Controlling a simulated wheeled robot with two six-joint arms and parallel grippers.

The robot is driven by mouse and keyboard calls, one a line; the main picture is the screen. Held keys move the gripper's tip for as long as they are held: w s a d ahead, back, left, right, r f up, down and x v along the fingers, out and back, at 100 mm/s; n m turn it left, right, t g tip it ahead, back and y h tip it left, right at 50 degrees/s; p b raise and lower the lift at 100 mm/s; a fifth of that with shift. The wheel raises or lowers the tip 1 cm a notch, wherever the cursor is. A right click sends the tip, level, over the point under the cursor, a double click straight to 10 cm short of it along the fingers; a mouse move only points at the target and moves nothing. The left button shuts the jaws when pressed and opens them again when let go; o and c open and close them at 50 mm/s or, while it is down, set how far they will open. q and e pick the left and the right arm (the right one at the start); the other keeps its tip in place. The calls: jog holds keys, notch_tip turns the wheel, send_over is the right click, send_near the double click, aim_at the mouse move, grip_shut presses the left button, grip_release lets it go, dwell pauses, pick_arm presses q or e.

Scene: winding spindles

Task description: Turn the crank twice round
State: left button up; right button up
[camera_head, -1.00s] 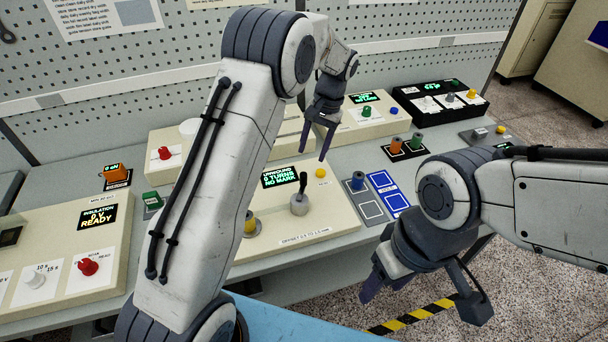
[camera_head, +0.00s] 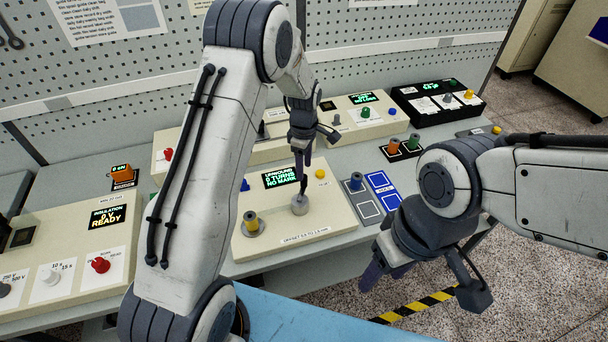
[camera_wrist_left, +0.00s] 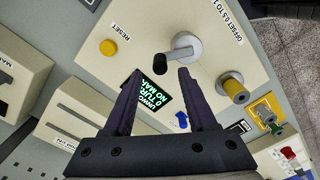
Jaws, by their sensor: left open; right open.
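The crank is a round grey hub (camera_head: 299,206) with a black handle, on the cream winding panel (camera_head: 330,219). The hub also shows in the left wrist view (camera_wrist_left: 190,44), with the black handle (camera_wrist_left: 174,55) just beyond and between my left fingertips. The panel's display (camera_head: 282,178) reads unwound, 0 turns, no mark. My left gripper (camera_head: 303,172) points down over the crank, open; its fingers partly cover the handle in the head view. I cannot tell if they touch it. My right gripper (camera_head: 376,274) is open and empty, off the table's front edge.
A yellow spindle (camera_head: 251,223) stands left of the crank and a yellow reset button (camera_head: 320,173) behind it. The insulation tester (camera_head: 75,255) is at left. A black box (camera_head: 440,98) is at back right.

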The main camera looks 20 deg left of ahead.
aim_at(301, 195)
pick_arm(q)
jog(key=shift+f+p, duration=0.75)
jog(key=shift+f, duration=2)
grip_shut()
